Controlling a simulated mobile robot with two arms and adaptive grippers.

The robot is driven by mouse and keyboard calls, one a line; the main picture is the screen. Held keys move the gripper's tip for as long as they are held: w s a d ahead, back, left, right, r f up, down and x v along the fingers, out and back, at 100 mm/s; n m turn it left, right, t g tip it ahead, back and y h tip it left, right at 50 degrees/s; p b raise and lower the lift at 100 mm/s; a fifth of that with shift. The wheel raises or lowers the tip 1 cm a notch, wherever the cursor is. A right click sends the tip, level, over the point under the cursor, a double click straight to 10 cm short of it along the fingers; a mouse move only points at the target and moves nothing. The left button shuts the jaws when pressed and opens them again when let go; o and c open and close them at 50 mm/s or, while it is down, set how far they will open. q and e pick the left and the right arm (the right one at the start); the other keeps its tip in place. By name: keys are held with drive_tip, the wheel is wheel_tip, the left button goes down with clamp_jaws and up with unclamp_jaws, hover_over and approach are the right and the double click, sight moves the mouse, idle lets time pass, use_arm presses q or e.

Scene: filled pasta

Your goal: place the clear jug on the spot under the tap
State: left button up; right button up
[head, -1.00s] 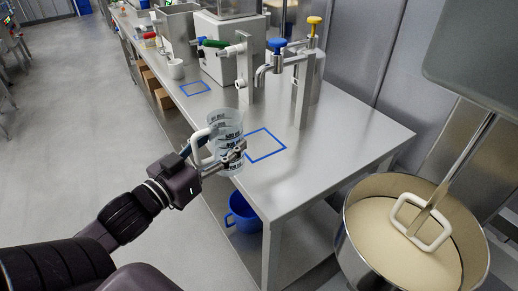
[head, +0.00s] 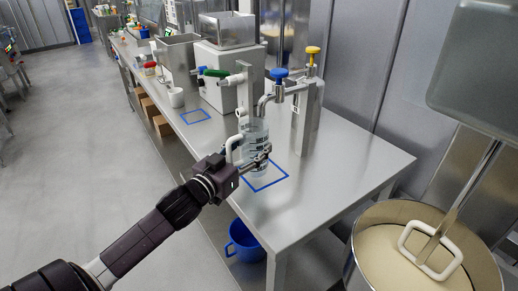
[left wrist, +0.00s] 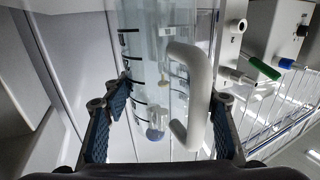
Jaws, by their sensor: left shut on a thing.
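The clear jug (head: 255,148), with dark measuring marks and a white handle (head: 230,150), is upright at the blue square outline (head: 268,185) on the steel table. My left gripper (head: 262,160) is shut on the jug. In the left wrist view, the jug (left wrist: 150,60) and its handle (left wrist: 192,100) are between the fingers (left wrist: 165,115). The blue-topped tap (head: 278,75) has its spout just above the jug's top. I cannot tell whether the jug's base touches the table. My right gripper is out of view.
A yellow-topped tap (head: 312,50) stands behind on the same steel post. A green-handled machine (head: 220,72) and another blue square (head: 195,116) are farther back.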

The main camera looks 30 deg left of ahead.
sight(246, 161)
use_arm(q)
drive_tip(key=w, duration=0.3)
drive_tip(key=shift+w, duration=0.4)
drive_tip(key=shift+f, duration=1.75)
drive_tip(key=o, duration=1.2)
drive_tip(key=shift+s+f, duration=0.1)
drive_tip(key=shift+f, duration=0.05)
drive_tip(key=shift+r, duration=0.25)
drive_tip(key=shift+s+f, duration=0.15)
drive_tip(key=shift+s, duration=0.1)
drive_tip(key=s, duration=1.1)
drive_tip(key=shift+s+b, duration=0.25)
drive_tip(key=shift+b, duration=0.15)
